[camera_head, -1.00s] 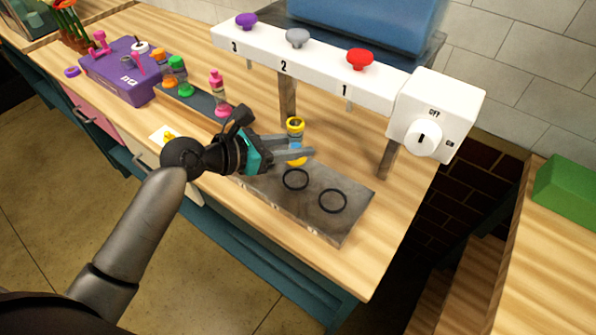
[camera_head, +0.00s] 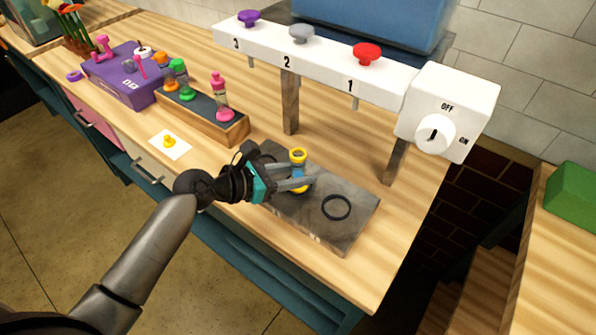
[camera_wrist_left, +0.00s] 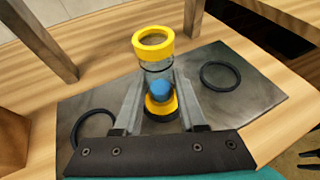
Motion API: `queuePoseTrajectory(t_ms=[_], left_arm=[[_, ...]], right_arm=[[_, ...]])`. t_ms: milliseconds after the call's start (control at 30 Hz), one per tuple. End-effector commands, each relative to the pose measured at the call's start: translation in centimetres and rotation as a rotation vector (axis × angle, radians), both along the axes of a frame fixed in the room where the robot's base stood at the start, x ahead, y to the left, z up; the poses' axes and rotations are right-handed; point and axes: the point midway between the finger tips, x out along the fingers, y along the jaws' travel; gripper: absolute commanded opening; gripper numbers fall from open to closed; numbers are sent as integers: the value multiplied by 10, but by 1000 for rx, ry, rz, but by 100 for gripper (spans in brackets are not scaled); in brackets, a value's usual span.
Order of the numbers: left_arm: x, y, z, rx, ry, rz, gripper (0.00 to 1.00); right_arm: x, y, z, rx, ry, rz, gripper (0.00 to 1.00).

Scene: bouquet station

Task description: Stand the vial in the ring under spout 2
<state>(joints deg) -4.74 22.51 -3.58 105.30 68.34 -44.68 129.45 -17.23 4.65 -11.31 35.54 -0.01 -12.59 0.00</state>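The vial (camera_head: 298,157) has a yellow rim and base with blue contents. It stands about upright at the middle ring of the dark plate (camera_head: 352,225), in front of the spout marked 2. In the left wrist view the vial (camera_wrist_left: 153,41) is between both fingers, with a dark band close around its base; I cannot tell if it is fully seated. My left gripper (camera_head: 303,184) is shut on the vial's body and partly hides it in the head view. The middle ring is mostly hidden.
An empty ring (camera_head: 336,207) lies on the plate to the right; another ring (camera_wrist_left: 92,130) shows in the left wrist view. The white spout bar (camera_head: 310,66) on posts runs behind. A rack (camera_head: 205,112) with coloured vials and a purple box (camera_head: 125,78) stand left.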

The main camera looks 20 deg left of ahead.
Motion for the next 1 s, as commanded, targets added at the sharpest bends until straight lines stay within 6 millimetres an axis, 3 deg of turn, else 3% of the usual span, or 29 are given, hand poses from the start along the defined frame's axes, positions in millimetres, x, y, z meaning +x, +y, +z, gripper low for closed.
queuePoseTrajectory(t_ms=[233, 567, 1000], left_arm=[[0, 0, 0, 0, 1, -1, 67], [-2, 1, 4, 0, 2, -1, 67], [-55, 49, 33, 3, 4, -1, 67]], right_arm=[[0, 0, 0, 1, 0, 1, 44], [0, 1, 1, 1, 0, 3, 44], [0, 1, 12, 2, -1, 4, 44]])
